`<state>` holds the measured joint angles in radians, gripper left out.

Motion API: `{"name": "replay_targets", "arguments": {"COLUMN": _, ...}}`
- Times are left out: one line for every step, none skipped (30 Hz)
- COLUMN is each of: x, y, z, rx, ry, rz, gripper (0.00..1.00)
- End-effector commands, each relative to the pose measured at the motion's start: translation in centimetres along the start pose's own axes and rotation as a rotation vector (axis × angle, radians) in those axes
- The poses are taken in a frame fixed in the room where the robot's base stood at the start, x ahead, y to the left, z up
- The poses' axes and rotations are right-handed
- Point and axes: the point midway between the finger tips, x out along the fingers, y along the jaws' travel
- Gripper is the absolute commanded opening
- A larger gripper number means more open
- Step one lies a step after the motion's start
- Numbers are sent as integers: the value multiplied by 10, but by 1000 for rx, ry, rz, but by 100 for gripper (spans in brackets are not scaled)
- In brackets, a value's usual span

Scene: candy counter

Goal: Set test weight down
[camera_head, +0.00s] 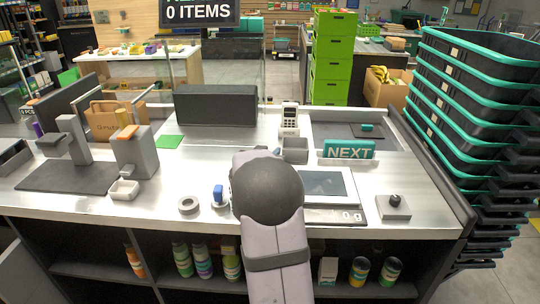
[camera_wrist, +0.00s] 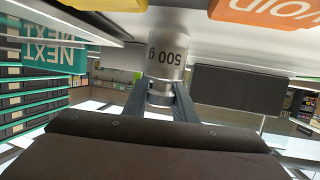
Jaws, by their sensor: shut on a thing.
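The test weight (camera_wrist: 167,55) is a shiny metal cylinder marked "500 g", seen upside down in the wrist view. My gripper (camera_wrist: 161,92) is shut on its narrower end, one dark finger on each side. The weight's wide end faces a pale surface at the top of that view; I cannot tell whether they touch. In the head view my arm hides the gripper and the weight.
A teal NEXT sign (camera_head: 348,149), a card terminal (camera_head: 289,118) and a small grey bin (camera_head: 294,150) stand behind. A knobbed block (camera_head: 393,207) is at the right, a tape ring (camera_head: 188,205) and blue item (camera_head: 219,195) at the left. A dark screen (camera_head: 216,105) stands at the back.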

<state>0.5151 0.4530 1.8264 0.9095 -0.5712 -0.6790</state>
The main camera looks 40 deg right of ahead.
Motion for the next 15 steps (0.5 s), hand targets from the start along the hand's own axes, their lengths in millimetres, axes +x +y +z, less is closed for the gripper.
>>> {"name": "replay_targets", "arguments": {"x": 0, "y": 0, "z": -1, "rx": 1, "ry": 5, "rz": 0, "gripper": 0}}
{"name": "replay_targets", "arguments": {"x": 0, "y": 0, "z": -1, "rx": 1, "ry": 6, "rz": 0, "gripper": 0}}
{"name": "replay_targets", "arguments": {"x": 0, "y": 0, "z": -1, "rx": 1, "ry": 6, "rz": 0, "gripper": 0}}
{"name": "replay_targets", "arguments": {"x": 0, "y": 0, "z": -2, "rx": 1, "ry": 6, "rz": 0, "gripper": 0}}
{"name": "replay_targets", "arguments": {"x": 0, "y": 0, "z": -2, "rx": 1, "ry": 5, "rz": 0, "gripper": 0}}
{"name": "replay_targets", "arguments": {"x": 0, "y": 0, "z": -2, "rx": 1, "ry": 5, "rz": 0, "gripper": 0}}
{"name": "replay_targets", "arguments": {"x": 0, "y": 0, "z": -2, "rx": 1, "ry": 5, "rz": 0, "gripper": 0}}
{"name": "replay_targets", "arguments": {"x": 0, "y": 0, "z": -2, "rx": 1, "ry": 5, "rz": 0, "gripper": 0}}
{"name": "replay_targets", "arguments": {"x": 0, "y": 0, "z": -1, "rx": 1, "ry": 5, "rz": 0, "gripper": 0}}
{"name": "replay_targets", "arguments": {"x": 0, "y": 0, "z": -1, "rx": 1, "ry": 5, "rz": 0, "gripper": 0}}
{"name": "replay_targets", "arguments": {"x": 1, "y": 0, "z": 0, "rx": 1, "ry": 5, "rz": 0, "gripper": 0}}
{"name": "replay_targets", "arguments": {"x": 1, "y": 0, "z": 2, "rx": 1, "ry": 4, "rz": 0, "gripper": 0}}
{"name": "replay_targets", "arguments": {"x": 1, "y": 0, "z": 2, "rx": 1, "ry": 4, "rz": 0, "gripper": 0}}
{"name": "replay_targets", "arguments": {"x": 2, "y": 0, "z": 5, "rx": 0, "ry": -1, "rz": 0, "gripper": 27}}
{"name": "replay_targets", "arguments": {"x": 1, "y": 0, "z": 4, "rx": 0, "ry": -1, "rz": 0, "gripper": 36}}
